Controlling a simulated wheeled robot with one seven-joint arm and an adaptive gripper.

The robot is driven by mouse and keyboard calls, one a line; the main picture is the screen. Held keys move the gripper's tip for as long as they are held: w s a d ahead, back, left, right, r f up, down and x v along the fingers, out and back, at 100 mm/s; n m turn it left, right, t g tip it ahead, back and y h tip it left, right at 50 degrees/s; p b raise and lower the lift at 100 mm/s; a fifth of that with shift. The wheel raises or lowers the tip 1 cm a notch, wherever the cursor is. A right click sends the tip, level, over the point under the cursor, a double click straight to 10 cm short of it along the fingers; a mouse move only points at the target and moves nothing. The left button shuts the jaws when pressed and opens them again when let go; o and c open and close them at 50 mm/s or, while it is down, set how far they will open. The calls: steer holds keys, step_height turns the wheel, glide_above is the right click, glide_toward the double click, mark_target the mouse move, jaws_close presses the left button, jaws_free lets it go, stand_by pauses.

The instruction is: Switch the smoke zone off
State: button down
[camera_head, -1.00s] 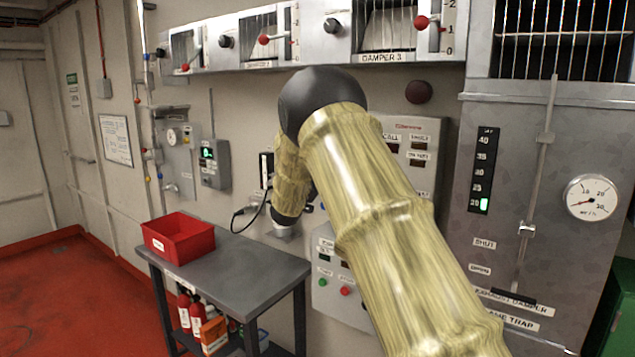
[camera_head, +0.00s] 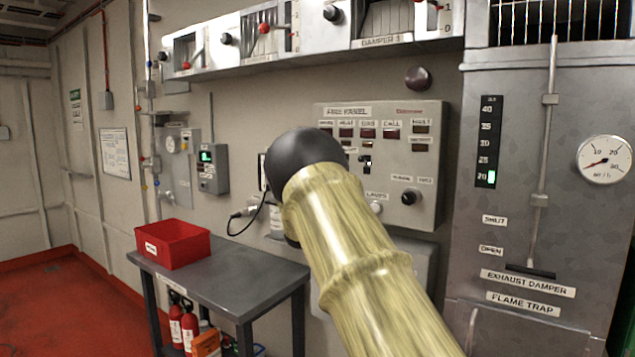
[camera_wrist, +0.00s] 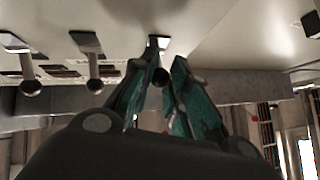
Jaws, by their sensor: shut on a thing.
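The grey fire panel (camera_head: 435,180) hangs on the wall in the head view, with a row of dark lamp windows under small labels. My black wrist and pale yellow arm cover its lower left part, and my gripper is hidden there. In the wrist view my gripper (camera_wrist: 161,72) has its teal fingers around a toggle switch (camera_wrist: 162,42) with a ball knob, the rightmost of the toggles seen. Two more toggles, a middle one (camera_wrist: 94,65) and a left one (camera_wrist: 25,65), stand beside it. I cannot read the held toggle's label.
A grey table (camera_head: 225,282) with a red bin (camera_head: 172,246) stands at the left. The exhaust damper cabinet (camera_head: 535,200) with a round gauge (camera_head: 604,160) is on the right. A damper row (camera_head: 400,45) runs above the panel. Red floor is clear at far left.

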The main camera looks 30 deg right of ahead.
steer(key=shift+d+f+n+t+b, duration=0.15)
steer(key=shift+f+n+t+b, duration=0.3)
steer(key=shift+t+b, duration=0.35)
steer(key=c, duration=1.3)
jaws_free()
steer(key=shift+c, duration=0.2)
steer(key=shift+r, duration=0.1)
steer(key=v, duration=1.2)
